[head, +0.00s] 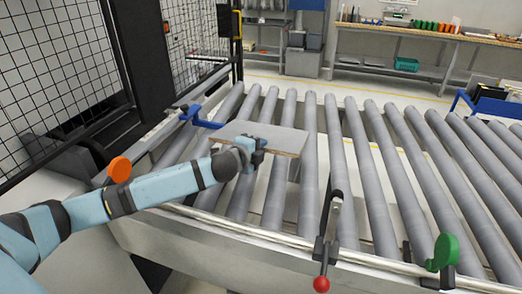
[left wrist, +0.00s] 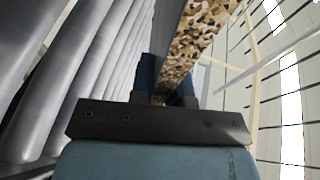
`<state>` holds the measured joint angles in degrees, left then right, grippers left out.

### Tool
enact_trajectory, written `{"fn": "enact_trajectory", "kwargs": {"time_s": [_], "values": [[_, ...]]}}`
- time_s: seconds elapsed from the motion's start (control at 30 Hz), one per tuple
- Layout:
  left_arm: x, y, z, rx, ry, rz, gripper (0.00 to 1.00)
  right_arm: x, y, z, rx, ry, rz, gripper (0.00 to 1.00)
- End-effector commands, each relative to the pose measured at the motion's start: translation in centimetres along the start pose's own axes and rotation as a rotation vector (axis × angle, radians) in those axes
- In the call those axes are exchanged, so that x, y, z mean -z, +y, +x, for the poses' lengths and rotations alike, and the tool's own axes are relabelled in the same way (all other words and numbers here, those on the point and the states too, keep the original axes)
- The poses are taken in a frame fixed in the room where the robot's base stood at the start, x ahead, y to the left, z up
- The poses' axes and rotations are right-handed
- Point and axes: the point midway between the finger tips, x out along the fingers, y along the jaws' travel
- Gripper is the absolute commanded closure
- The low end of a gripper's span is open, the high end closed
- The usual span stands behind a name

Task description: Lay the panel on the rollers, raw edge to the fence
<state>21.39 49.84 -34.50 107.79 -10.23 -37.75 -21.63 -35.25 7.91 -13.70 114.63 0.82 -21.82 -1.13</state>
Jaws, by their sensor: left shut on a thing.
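The panel (head: 273,136) is a small grey board with a brown edge on the side facing me, in the middle left of the head view over the rollers (head: 311,185). My left gripper (head: 256,148) is shut on its near left part. In the left wrist view, the panel's speckled raw chipboard edge (left wrist: 196,42) runs up from between the dark fingers (left wrist: 163,88). The panel looks held above the rollers; whether it touches them is unclear. A long rail (head: 187,122), possibly the fence, runs along the left side of the rollers. My right gripper is not in view.
A blue clamp-like part (head: 200,118) sits on the left rail, close to the panel. A lever with a red knob (head: 321,284) and a green knob (head: 445,250) stand at the front edge. A mesh guard (head: 60,75) rises at left. Rollers to the right are bare.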

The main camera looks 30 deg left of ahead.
Motion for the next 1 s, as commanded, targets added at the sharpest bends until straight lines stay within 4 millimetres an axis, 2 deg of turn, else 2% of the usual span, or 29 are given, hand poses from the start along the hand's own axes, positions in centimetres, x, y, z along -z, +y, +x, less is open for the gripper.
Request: {"fn": "enact_trajectory", "kwargs": {"time_s": [0.43,0.83,1.0], "values": [[-0.2,4.2,0.9,0.002,-0.001,0.0,1.0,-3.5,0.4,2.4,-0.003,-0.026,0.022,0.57],[-0.5,7.9,1.7,0.002,-0.001,0.0,1.0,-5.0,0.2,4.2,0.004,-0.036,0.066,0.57],[-0.5,9.4,2.0,0.0,-0.001,-0.002,1.0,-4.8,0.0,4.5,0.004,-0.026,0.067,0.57]]}}
